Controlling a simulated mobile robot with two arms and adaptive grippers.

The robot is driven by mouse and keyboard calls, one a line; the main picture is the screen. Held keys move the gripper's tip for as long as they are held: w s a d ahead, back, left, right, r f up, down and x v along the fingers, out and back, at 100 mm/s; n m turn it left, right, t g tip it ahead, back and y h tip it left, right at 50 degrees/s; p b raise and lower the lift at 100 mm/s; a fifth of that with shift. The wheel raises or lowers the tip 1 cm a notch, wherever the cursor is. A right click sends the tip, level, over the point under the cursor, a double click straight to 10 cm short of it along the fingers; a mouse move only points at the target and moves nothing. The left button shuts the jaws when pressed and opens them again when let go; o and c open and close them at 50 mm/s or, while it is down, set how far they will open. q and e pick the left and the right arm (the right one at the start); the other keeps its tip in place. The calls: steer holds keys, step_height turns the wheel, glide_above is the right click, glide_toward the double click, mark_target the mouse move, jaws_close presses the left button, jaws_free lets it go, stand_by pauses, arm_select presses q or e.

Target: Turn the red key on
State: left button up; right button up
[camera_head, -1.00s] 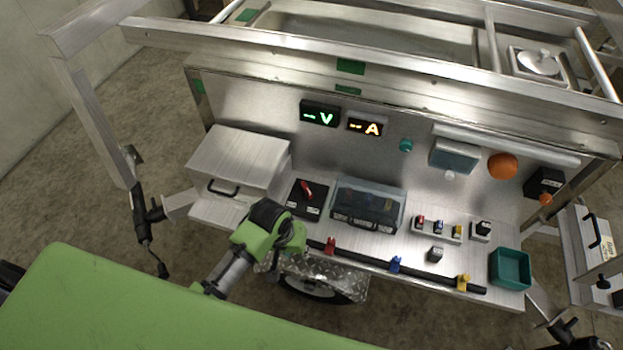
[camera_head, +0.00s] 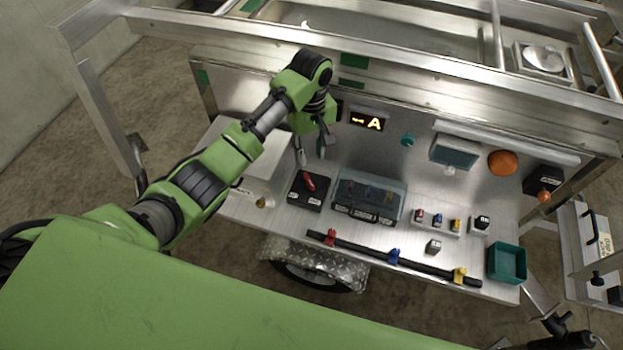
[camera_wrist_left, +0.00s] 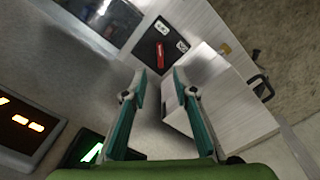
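The red key (camera_head: 308,181) sits on top of a black switch box (camera_head: 308,197) on the metal shelf. In the left wrist view the key (camera_wrist_left: 159,55) is a red bar on the black box's face (camera_wrist_left: 150,43), ahead of the fingertips. My left gripper (camera_head: 311,156) points down just above and behind the key, apart from it. In the wrist view its two fingers (camera_wrist_left: 160,78) are spread with nothing between them. My right gripper is not in view.
A lidded metal box (camera_head: 243,170) stands left of the switch box, a clear-lidded case (camera_head: 368,200) right of it. An amber display (camera_head: 368,122) is on the panel behind. A teal bin (camera_head: 507,263) and several small coloured parts lie to the right.

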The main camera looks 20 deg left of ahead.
mark_target(311, 184)
arm_select(q)
step_height(311, 184, down, 14)
steer(key=shift+r, duration=0.2)
stand_by(0.4)
jaws_close()
